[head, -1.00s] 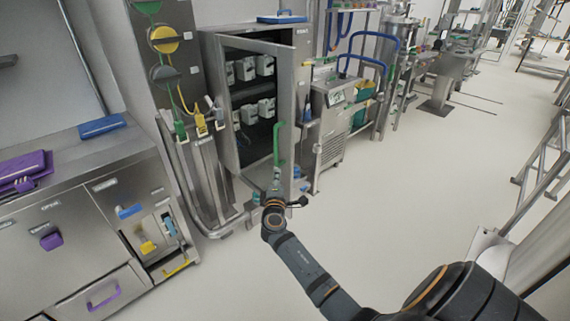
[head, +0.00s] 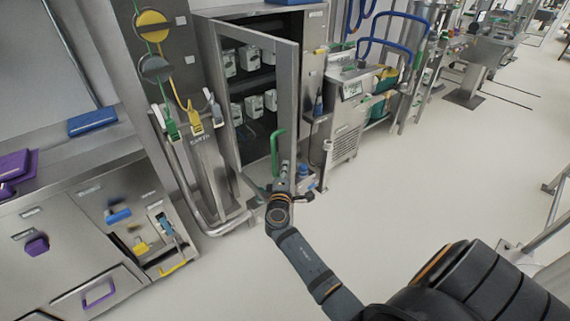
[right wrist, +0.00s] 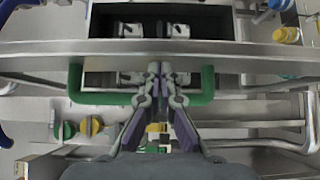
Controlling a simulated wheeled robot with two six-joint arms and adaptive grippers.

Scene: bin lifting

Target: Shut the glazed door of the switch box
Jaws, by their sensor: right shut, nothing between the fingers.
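The switch box (head: 314,50) is a grey steel cabinet with several white devices inside. Its glazed door (head: 291,95) stands partly open, its free edge swung out towards me, with the interior showing through the pane. A green bar handle (head: 277,150) sits near that free edge. My right gripper (head: 284,172) is at the handle's lower end in the head view. In the right wrist view my right gripper (right wrist: 160,72) is shut and empty, its fingers crossing in front of the green handle (right wrist: 105,98). Whether they touch it I cannot tell. My left gripper is out of view.
A steel pipe rack (head: 205,175) stands left of the box, and a counter with drawers (head: 75,225) is further left. A steel unit with a small screen (head: 348,110) stands right of the box. The floor (head: 440,170) to the right is clear.

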